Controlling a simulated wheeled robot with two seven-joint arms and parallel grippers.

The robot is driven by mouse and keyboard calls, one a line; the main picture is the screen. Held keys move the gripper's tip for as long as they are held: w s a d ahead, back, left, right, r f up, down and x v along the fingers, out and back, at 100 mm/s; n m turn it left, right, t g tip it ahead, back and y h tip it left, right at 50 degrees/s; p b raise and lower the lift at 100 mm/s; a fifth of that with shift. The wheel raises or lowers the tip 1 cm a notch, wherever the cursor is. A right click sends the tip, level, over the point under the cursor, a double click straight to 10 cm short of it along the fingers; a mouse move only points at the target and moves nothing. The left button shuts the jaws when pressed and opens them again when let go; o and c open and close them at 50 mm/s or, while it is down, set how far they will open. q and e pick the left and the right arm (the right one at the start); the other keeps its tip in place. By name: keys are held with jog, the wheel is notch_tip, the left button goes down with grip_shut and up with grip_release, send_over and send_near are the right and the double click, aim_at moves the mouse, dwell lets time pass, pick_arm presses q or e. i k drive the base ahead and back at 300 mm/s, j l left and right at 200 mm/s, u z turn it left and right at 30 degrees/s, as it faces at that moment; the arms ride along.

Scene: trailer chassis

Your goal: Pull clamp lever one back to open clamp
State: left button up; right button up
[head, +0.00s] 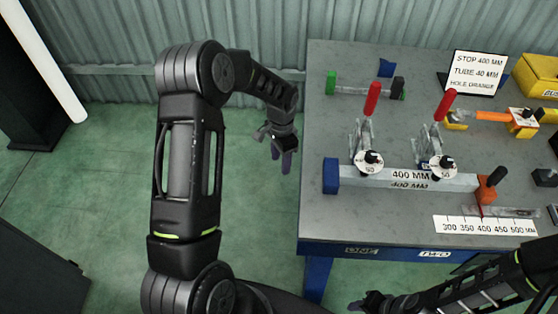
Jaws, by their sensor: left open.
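Clamp one is the left toggle clamp (364,138), above the front-edge label ONE (361,251). Its red-handled lever (372,98) stands up, leaning slightly right. A black-knobbed round dial marked 50 (367,166) sits at its front, over the grey tube marked 400 MM (408,181). My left gripper (282,163) is open and empty, pointing down just off the table's left edge, left of the clamp and apart from it. My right gripper (358,305) is low at the bottom edge, in front of the table; its jaws are too dark to read.
A second clamp (432,140) with a red lever stands to the right. A blue block (331,176) and an orange stop (488,190) flank the tube. A green-ended bar (360,90), a sign (477,72) and yellow bins (540,76) lie behind. The table's left strip (318,130) is clear.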

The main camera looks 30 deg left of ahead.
aim_at(375, 88)
jog(key=k+l, duration=0.3)
jog(key=k, duration=0.15)
jog(key=k+l, duration=0.35)
jog(key=k, duration=0.1)
